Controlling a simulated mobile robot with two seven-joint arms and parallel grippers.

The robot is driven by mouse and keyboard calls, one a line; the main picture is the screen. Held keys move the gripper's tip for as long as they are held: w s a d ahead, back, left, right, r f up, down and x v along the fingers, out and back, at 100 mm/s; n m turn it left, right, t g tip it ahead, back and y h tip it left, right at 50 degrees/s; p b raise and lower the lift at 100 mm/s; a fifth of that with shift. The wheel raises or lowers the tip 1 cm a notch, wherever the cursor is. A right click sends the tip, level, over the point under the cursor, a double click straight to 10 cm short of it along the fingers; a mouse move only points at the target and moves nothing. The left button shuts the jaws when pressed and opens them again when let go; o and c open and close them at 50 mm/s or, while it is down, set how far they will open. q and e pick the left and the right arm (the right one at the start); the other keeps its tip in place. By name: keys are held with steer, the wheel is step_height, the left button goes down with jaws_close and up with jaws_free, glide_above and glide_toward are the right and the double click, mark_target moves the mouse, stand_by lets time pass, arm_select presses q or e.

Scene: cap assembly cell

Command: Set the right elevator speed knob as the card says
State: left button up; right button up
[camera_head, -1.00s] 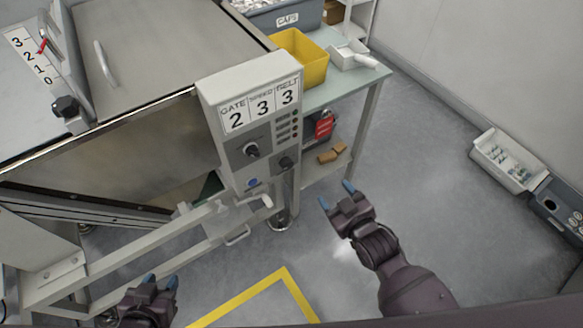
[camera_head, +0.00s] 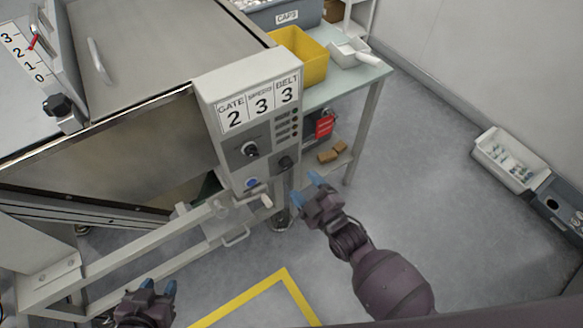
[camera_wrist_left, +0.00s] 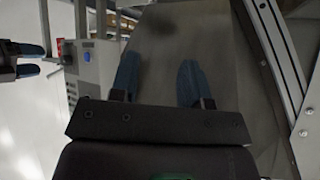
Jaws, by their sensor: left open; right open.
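The card (camera_head: 258,104) on the grey control box (camera_head: 211,92) reads GATE 2, SPEED 3, BELT 3. The knob scales are too small to read. My right gripper (camera_head: 313,186) is open and empty, below and right of the box, apart from both knobs. My left gripper (camera_head: 160,289) is open and empty at the bottom left, far from the box. Its blue fingers also show in the left wrist view (camera_wrist_left: 158,82).
A blue button (camera_head: 252,183) and a white handle (camera_head: 267,201) sit low on the box. A gate scale with red pointer (camera_head: 33,42) is at the upper left. A yellow bin (camera_head: 301,56) stands on the table behind.

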mark_target(289, 167)
steer(key=b+x, duration=0.1)
steer(key=x, duration=0.5)
steer(key=shift+w+a, duration=0.15)
steer(key=shift+w, duration=0.1)
steer(key=c, duration=0.9)
